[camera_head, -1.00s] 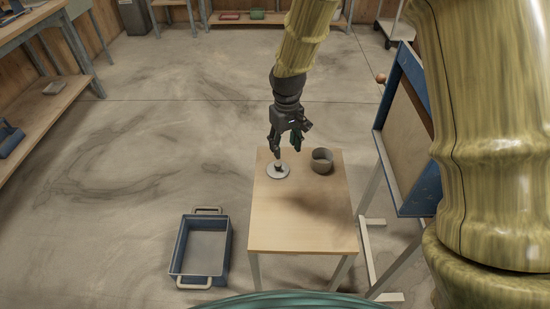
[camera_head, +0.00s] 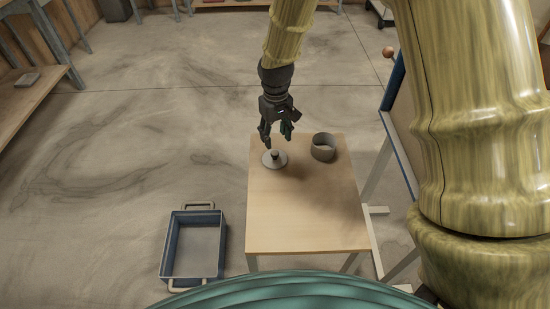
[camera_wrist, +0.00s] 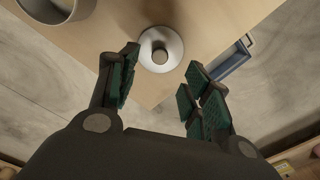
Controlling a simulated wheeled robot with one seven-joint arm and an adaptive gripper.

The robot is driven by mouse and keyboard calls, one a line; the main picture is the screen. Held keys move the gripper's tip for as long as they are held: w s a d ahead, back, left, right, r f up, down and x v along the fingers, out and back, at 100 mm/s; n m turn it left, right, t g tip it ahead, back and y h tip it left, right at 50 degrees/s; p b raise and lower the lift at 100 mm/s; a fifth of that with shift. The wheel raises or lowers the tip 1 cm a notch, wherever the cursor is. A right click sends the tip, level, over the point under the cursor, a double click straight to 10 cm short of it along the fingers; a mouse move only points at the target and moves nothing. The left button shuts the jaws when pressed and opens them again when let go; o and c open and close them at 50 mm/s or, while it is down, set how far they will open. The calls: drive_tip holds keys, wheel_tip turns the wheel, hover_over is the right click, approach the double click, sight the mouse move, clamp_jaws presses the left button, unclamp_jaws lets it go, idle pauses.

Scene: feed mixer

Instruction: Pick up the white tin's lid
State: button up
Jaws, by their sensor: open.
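The lid (camera_head: 274,160), a pale round disc with a dark knob on top, lies flat near the far left corner of the small wooden table. In the wrist view the lid (camera_wrist: 161,49) shows as a whitish ring with its knob in the middle, between and beyond the fingertips. A grey open round tin (camera_head: 323,147) stands to the right of the lid; part of the tin (camera_wrist: 57,8) shows at the wrist view's upper left. My gripper (camera_head: 276,137) points down just above the lid. Its fingers (camera_wrist: 158,78) are apart and hold nothing.
The wooden table (camera_head: 300,220) is bare at its near part. A blue tray with pale handles (camera_head: 195,248) is on the floor to its left. A blue-framed board (camera_head: 398,130) stands close on the right. A shelf (camera_head: 35,95) is at far left.

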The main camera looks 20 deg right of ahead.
sight(275, 153)
wheel_tip(275, 153, down, 9)
drive_tip(key=shift+w+f+b, duration=0.1)
drive_tip(key=shift+w+b, duration=0.05)
drive_tip(key=shift+b, duration=0.2)
drive_tip(key=shift+a, duration=0.1)
clamp_jaws()
idle(0.3)
